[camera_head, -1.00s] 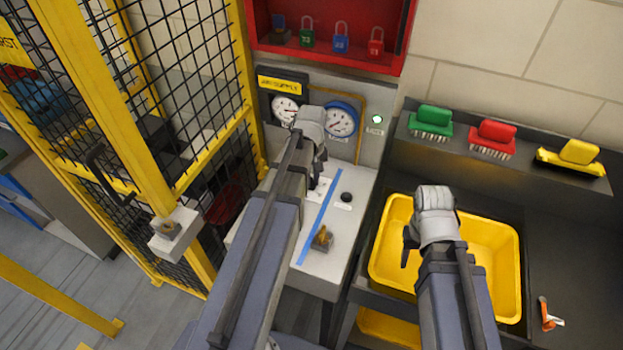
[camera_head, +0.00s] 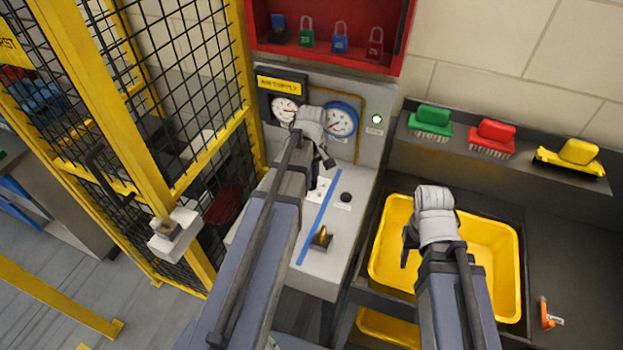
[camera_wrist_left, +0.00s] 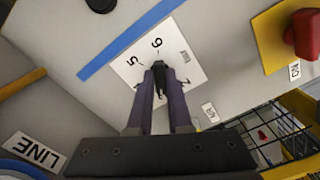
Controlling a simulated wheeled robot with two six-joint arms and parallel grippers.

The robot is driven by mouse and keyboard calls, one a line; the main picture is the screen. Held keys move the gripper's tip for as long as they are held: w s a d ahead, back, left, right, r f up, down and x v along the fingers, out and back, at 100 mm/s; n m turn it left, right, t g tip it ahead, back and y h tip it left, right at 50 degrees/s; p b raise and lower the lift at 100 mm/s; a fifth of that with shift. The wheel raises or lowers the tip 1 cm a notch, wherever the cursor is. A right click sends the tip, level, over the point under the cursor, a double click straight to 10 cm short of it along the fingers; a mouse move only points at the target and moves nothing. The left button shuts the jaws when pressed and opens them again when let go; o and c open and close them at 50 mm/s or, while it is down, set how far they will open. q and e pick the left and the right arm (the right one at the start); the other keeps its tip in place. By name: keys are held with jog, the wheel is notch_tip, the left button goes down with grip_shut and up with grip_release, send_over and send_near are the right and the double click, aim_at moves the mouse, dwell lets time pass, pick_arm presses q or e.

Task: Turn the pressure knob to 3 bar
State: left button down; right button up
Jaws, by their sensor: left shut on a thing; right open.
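The pressure knob (camera_wrist_left: 159,71) is small and dark, on a white dial card (camera_wrist_left: 186,52) with numbers around it; 5 and 6 are readable in the left wrist view. My left gripper (camera_wrist_left: 160,84) is shut on the knob, its two fingers either side of it. They hide much of the knob and part of the scale, so its setting cannot be read. In the head view my left wrist covers the knob. A white gauge (camera_head: 285,109) and a blue-rimmed gauge (camera_head: 341,120) are on the panel behind. My right gripper (camera_head: 408,246) is open and empty over the yellow bin.
A blue stripe (camera_head: 320,216) runs across the panel top, with a black button (camera_head: 346,197) and brass part (camera_head: 321,238) nearby. A yellow mesh fence (camera_head: 150,180) stands left. A yellow bin (camera_head: 510,262) sits right, below a shelf with several brushes.

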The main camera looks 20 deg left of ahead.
pick_arm(q)
jog(key=c, duration=0.8)
grip_release()
jog(key=shift+c, duration=0.2)
jog(key=shift+r, duration=0.1)
notch_tip(320, 180, up, 8)
jog(key=p, duration=0.8)
jog(key=shift+f, duration=0.2)
jog(key=shift+f, duration=0.1)
